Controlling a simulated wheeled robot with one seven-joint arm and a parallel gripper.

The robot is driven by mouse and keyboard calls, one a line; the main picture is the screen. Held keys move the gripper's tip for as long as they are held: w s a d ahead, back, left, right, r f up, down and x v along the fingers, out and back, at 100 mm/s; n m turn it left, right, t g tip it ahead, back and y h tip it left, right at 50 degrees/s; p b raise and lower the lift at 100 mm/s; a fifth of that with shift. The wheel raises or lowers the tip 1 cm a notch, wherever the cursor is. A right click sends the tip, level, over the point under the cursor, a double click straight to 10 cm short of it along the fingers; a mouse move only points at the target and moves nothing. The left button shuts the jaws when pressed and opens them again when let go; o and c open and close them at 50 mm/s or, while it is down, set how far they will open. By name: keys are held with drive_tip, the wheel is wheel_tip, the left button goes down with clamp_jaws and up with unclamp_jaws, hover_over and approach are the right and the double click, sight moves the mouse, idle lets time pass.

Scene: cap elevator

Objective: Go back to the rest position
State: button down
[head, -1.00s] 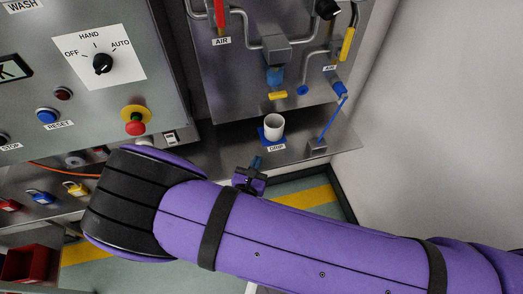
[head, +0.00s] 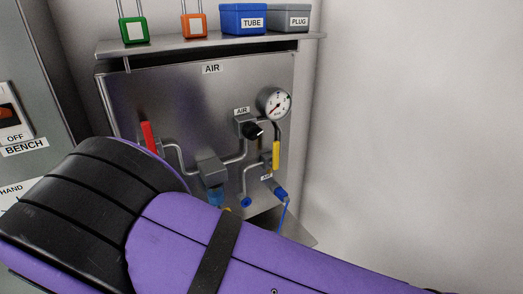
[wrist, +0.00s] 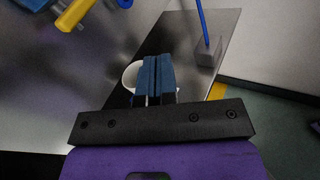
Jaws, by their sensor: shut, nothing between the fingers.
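My gripper shows in the wrist view, with its two blue fingers (wrist: 152,77) pressed together and nothing between them. A white cup (wrist: 131,73) stands behind the fingers in that view and is partly hidden by them. It rests on a metal shelf (wrist: 200,32). In the head view my purple arm crosses the lower part of the picture, and my gripper is out of sight there.
The metal air panel (head: 130,100) carries a red lever (head: 150,138), a yellow lever (head: 276,155) and a gauge (head: 274,103). A shelf above holds a blue TUBE box (head: 243,18), a grey PLUG box (head: 289,18) and padlocks. The white wall at right is bare.

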drive_tip(key=w+d+r+m+g+h, duration=0.1)
drive_tip(key=w+d+r+m+g, duration=0.1)
drive_tip(key=d+r+m+g, duration=0.75)
drive_tip(key=w+d+r+m+g, duration=0.3)
drive_tip(key=d+r+m, duration=0.3)
drive_tip(key=d+r, duration=0.85)
drive_tip(key=s+d+r+m+t+y, duration=0.3)
drive_tip(key=s+d+r+m+y, duration=0.5)
drive_tip(key=s+d+r+m, duration=0.4)
drive_tip(key=s+d+r, duration=0.3)
drive_tip(key=s+r, duration=0.1)
drive_tip(key=s, duration=0.2)
drive_tip(key=shift+s+r+m, duration=0.3)
drive_tip(key=shift+m, duration=0.05)
